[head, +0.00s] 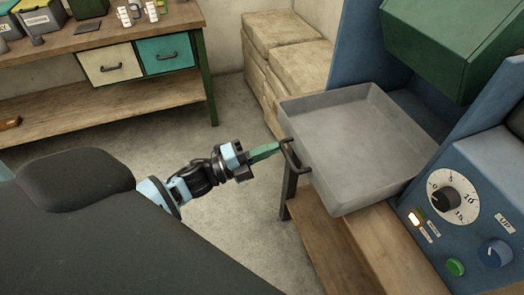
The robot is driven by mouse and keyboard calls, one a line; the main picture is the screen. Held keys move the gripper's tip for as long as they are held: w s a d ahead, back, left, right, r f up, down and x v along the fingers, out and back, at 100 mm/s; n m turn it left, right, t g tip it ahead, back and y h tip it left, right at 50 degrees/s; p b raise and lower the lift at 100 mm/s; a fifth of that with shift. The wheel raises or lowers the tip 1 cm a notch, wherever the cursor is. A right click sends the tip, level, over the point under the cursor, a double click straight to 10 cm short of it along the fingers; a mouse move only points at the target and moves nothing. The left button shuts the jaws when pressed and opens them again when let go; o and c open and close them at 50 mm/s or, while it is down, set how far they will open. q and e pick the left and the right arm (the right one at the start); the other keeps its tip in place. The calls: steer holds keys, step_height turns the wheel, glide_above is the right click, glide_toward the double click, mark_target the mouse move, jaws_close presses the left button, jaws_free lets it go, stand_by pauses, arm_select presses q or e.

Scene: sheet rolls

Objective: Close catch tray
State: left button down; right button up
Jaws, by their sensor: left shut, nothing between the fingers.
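The catch tray (372,138) is a shallow grey metal tray, empty, sticking out from the blue machine toward the left. Its dark handle (291,157) is on the tray's left side. My left gripper (276,147) reaches in from the left, its greenish fingers shut with nothing between them. The fingertips are close to the handle; I cannot tell whether they touch it. My right gripper is not in the picture.
The blue machine (462,190) has a dial and knobs at right, with a green housing (450,45) above the tray. A wooden bench (335,235) lies below the tray. Stacked sacks (285,50) stand behind. A workbench (130,30) with drawers is at back left. The floor between is clear.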

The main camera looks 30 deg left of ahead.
mark_target(318, 143)
arm_select(q)
steer(key=f+x, duration=0.1)
steer(key=x, duration=0.3)
steer(key=f+b+x, duration=0.1)
steer(key=x, duration=0.4)
steer(key=b+x, duration=0.1)
steer(key=x, duration=0.3)
steer(key=shift+w+d+f, duration=0.3)
steer(key=shift+f, duration=0.05)
steer(key=shift+w+d, duration=0.35)
steer(key=shift+w, duration=0.1)
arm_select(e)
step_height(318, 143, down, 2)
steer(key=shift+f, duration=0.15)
arm_select(q)
steer(key=shift+a, duration=0.1)
